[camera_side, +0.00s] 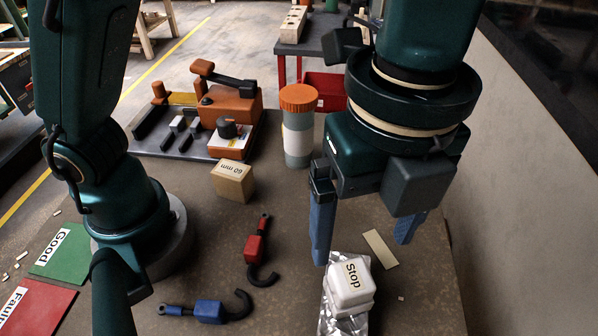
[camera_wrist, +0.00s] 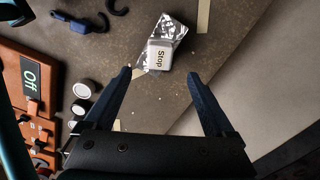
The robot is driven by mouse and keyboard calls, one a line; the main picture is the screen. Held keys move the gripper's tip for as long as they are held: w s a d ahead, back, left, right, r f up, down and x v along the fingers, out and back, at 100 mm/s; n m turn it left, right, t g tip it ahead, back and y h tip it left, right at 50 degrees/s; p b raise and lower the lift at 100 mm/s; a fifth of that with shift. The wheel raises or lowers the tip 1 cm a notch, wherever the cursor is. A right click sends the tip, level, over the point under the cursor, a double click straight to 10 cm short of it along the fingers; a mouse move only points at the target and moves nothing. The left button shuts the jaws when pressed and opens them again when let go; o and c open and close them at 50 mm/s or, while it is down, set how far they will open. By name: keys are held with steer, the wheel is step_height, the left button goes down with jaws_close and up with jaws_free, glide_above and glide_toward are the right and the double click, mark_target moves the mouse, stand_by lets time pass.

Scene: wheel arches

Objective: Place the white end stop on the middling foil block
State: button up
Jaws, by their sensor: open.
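The white end stop (camera_side: 350,283), marked "Stop", is at the front right of the table in the side view. It also shows ahead of the fingers in the wrist view (camera_wrist: 159,56). Shiny foil (camera_side: 335,318) shows under and around it, also in the wrist view (camera_wrist: 174,27). The end stop appears to rest on this foil; I cannot tell how thick the foil piece is. No other foil piece is visible. My gripper (camera_side: 362,252) is open and empty, pointing down above and behind the end stop, with blue fingers spread apart and not touching it.
A wooden "60 mm" block (camera_side: 233,181), a red hook (camera_side: 257,250) and a blue hook (camera_side: 210,309) lie to the left. A pale strip (camera_side: 380,249) lies beside the end stop. An orange-lidded canister (camera_side: 298,140) and an orange machine (camera_side: 232,105) stand behind. A wall is right.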

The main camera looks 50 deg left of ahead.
steer(key=shift+r, duration=0.55)
steer(key=w+a+r+n+t+h, duration=0.1)
steer(key=w+a+r+n+t, duration=0.15)
steer(key=a+n, duration=0.75)
steer(key=s+a+f+n+t, duration=0.1)
steer(key=s+a+f+n, duration=0.1)
steer(key=a+n, duration=0.4)
steer(key=s+a+f+n+t+y, duration=0.1)
steer(key=s+a+n+t, duration=0.1)
steer(key=a+n, duration=0.3)
steer(key=shift+s+a+f+n, duration=0.35)
steer(key=shift+s+a+n, duration=0.05)
steer(key=shift+n, duration=0.3)
